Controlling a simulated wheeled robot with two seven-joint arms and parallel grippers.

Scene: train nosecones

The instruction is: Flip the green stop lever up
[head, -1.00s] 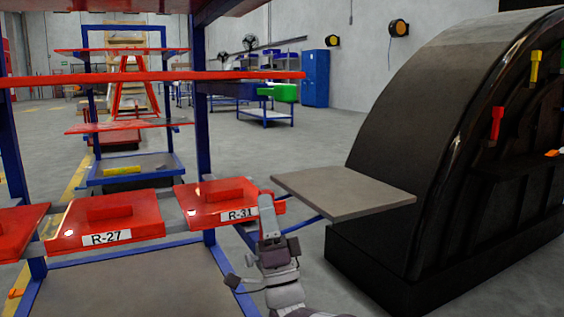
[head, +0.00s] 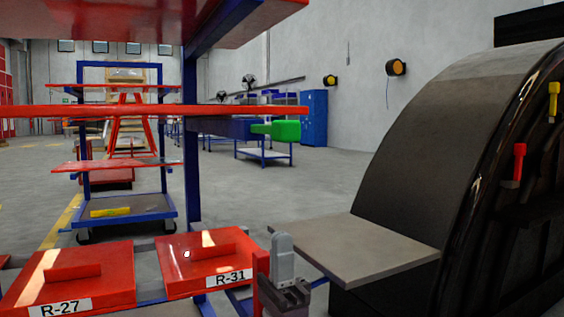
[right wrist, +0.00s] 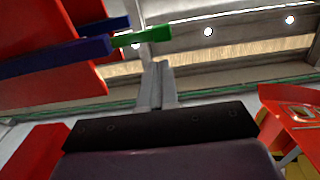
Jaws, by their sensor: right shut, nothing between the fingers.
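The green stop lever (head: 285,130) sticks out level at the right end of the red shelf's blue-backed edge in the head view. In the right wrist view the lever (right wrist: 133,38) lies across the picture, just beyond my fingertips. My right gripper (head: 281,240) is upright, shut and empty, beside the R-31 bin and below the lever. Its closed fingers (right wrist: 157,72) point up at the lever in the wrist view; I cannot tell whether they touch it. My left gripper is not in view.
Red bins R-31 (head: 205,262) and R-27 (head: 70,276) sit left of my gripper. A grey platform (head: 365,252) is close on its right, beside a large black curved nosecone (head: 430,150). The red shelf (head: 100,111) runs above the bins.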

